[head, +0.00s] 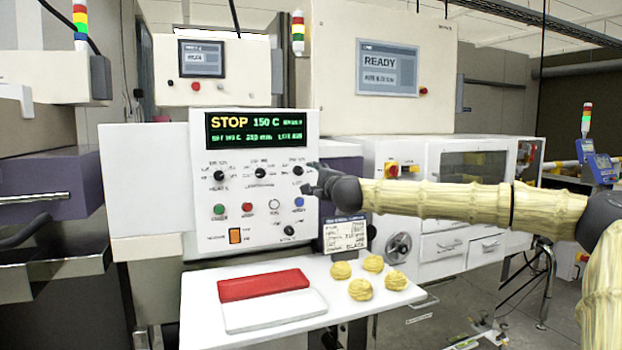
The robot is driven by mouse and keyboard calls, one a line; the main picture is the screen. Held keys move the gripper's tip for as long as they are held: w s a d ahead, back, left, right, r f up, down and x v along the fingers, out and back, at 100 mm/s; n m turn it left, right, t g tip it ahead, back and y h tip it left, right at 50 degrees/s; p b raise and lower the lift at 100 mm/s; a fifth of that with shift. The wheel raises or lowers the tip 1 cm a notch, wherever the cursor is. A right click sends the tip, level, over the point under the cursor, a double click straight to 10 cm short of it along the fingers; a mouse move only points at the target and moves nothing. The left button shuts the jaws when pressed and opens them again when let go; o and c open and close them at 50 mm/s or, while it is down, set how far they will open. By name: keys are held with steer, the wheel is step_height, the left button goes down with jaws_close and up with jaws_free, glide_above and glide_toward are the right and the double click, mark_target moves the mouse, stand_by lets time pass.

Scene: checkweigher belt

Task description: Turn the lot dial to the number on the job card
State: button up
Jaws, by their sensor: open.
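The control panel (250,255) is white, with a green-and-yellow display (255,129) reading STOP and 150 C; its smaller text is blurred. Black dials sit in a row below it: a left dial (218,175), a middle dial (260,172) and a right dial (297,171). A lower dial (289,231) sits near the panel's bottom right. Their labels are too small to tell which is the lot dial. The job card (346,238) stands right of the panel, its number unreadable. My gripper (312,182) is open and empty at the panel's right edge, just below and right of the right dial.
Coloured push buttons (247,208) and an orange switch (235,236) lie below the dials. A machine with a READY screen (388,68) stands behind.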

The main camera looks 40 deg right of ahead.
steer(key=shift+s+a, duration=0.15)
steer(key=shift+s, duration=0.35)
